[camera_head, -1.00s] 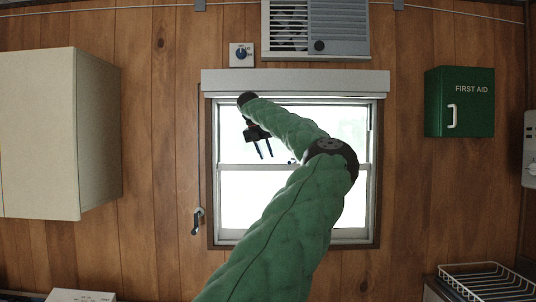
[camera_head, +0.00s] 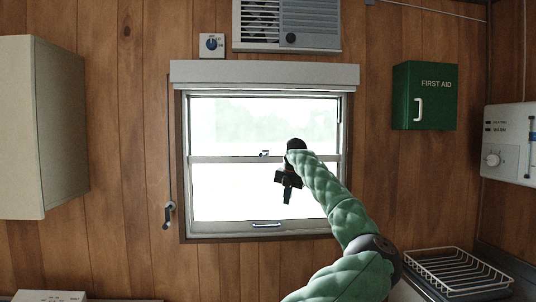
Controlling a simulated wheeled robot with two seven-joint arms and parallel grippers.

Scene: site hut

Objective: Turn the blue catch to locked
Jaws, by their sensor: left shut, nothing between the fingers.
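My left gripper (camera_head: 287,197) is shut and empty, pointing down in front of the lower sash. It shows to the right of and below the catch, apart from it in the picture. My green arm covers the right part of the rail and lower sash. My right gripper is not in view.
A handle (camera_head: 169,215) hangs left of the window. A green first aid box (camera_head: 424,96), a heater (camera_head: 507,145) and a wire rack (camera_head: 455,270) stand right.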

